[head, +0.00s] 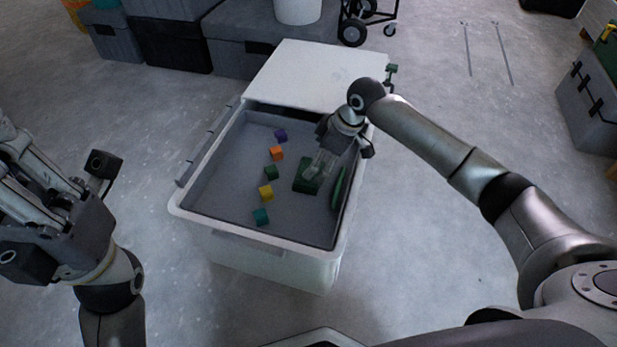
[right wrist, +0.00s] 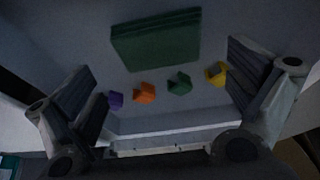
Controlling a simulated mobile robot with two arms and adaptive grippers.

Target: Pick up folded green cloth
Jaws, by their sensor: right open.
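The folded green cloth (head: 304,181) lies flat on the floor of the white bin (head: 190,203), right of the row of small blocks. It also shows in the right wrist view (right wrist: 156,40), ahead of the fingers and apart from them. My right gripper (head: 318,168) reaches down into the bin over the cloth and hides part of it. In the right wrist view (right wrist: 165,100) its fingers are wide apart with nothing held. My left gripper (head: 25,165) is at the left, outside the bin; its fingertips are not clearly seen.
Small purple (head: 280,135), orange (head: 276,153), dark green (head: 271,172), yellow (head: 266,193) and teal (head: 261,217) blocks lie in the bin. A long green item (head: 339,188) lies along the right wall. A white lid (head: 318,72) covers the far end. Grey crates (head: 262,40) stand behind.

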